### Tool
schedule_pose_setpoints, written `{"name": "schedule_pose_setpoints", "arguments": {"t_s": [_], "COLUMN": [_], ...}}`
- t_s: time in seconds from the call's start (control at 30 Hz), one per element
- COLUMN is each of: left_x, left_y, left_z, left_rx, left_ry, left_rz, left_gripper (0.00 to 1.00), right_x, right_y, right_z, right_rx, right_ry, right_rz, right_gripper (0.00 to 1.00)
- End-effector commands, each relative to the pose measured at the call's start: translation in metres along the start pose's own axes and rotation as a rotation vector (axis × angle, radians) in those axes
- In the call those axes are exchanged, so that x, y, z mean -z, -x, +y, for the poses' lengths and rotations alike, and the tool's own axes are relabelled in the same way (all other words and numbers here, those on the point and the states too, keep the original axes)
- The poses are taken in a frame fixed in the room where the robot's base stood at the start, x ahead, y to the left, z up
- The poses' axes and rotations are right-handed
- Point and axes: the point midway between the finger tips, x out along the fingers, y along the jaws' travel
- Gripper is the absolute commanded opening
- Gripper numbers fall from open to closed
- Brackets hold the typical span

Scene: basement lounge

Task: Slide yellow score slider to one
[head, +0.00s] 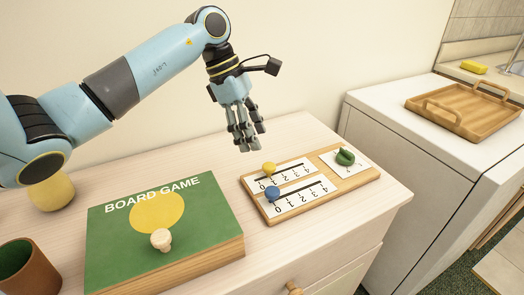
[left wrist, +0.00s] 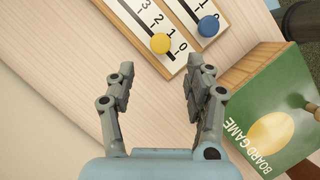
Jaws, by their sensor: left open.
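The scoreboard (head: 339,186) is a wooden board with white number scales, lying on the pale dresser top. The yellow score slider (head: 269,169) is a round knob near the low-number end of the upper scale. It also shows in the left wrist view (left wrist: 160,43), close to the 1 and 0, but its tall knob makes the exact mark hard to tell. The blue slider (head: 272,194) sits on the lower scale. My left gripper (head: 249,146) is open and empty, pointing down above and behind the yellow slider, apart from it. In the left wrist view, the fingers (left wrist: 161,65) are spread just short of the yellow knob.
A green board game box (head: 112,244) with a pale peg (head: 161,240) on top lies left of the scoreboard. A green knob (head: 345,157) is on the board's right part. A brown cup (head: 30,270) stands front left. A wooden tray (head: 463,104) is on the white counter.

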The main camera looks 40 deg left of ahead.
Motion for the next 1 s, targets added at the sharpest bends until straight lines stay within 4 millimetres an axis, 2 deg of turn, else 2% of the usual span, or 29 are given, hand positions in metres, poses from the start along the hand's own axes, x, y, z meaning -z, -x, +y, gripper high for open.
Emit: {"name": "schedule_pose_setpoints", "arguments": {"t_s": [0.1,0.3,1.0], "left_x": [0.001,0.000,0.000], "left_y": [0.024,0.046,0.048], "left_z": [0.000,0.000,0.000], "left_rx": [-0.002,0.000,0.001], "left_ry": [-0.002,0.000,0.000], "left_rz": [0.004,0.001,0.000], "left_gripper": [0.53,0.53,0.53], "right_x": [0.000,0.000,0.001], "right_y": [0.000,0.000,0.000], "right_z": [0.000,0.000,-0.002], "right_rx": [0.000,0.000,0.002], "right_ry": [0.000,0.000,0.000], "right_rz": [0.000,0.000,0.001], "right_gripper": [0.00,0.00,0.00]}}
